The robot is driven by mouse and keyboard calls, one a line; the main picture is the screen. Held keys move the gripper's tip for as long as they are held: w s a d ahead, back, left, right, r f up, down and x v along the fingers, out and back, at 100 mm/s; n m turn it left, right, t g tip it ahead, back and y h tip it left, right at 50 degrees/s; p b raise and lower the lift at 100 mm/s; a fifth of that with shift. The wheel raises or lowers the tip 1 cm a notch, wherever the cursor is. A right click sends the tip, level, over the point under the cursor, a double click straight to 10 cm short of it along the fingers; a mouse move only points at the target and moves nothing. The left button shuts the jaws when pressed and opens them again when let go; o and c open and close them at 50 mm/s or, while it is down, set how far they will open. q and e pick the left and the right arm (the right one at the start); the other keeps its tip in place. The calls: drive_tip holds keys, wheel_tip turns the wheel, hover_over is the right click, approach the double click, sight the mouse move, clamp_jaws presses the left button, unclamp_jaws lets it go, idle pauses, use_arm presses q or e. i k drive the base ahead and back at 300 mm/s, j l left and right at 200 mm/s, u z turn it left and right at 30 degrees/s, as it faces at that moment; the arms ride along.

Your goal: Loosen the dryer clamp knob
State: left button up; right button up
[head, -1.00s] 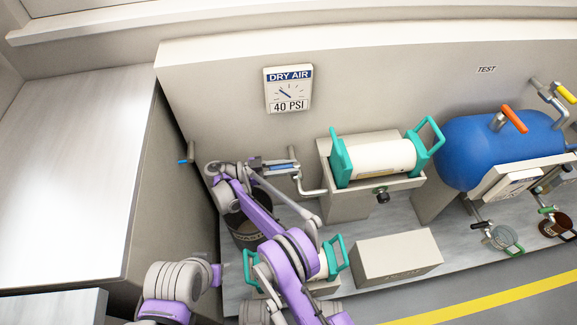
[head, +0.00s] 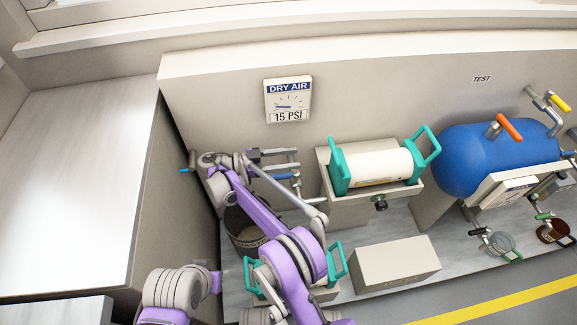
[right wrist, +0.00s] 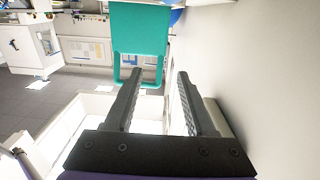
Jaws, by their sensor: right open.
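The dryer is a white cylinder (head: 378,167) with teal end brackets, lying in a beige cradle. A small dark knob (head: 380,203), which looks like the clamp knob, sits on the cradle's front face. My right gripper (head: 297,165) is open and empty, left of the dryer and up near the wall, with its fingers pointing right. It is apart from the knob. In the right wrist view, the two spread fingers (right wrist: 160,77) point toward a teal bracket (right wrist: 140,42), with nothing between them. The knob does not show there. My left gripper is not in view.
A blue valve handle (head: 283,176) is close to my right gripper's lower finger. The dry air gauge (head: 289,100) reads 15 PSI. A beige box (head: 395,267) stands below the dryer. A blue tank (head: 497,157) is at right. A bin (head: 245,232) is below my right arm.

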sight(380, 204)
drive_tip(key=k+l, duration=0.8)
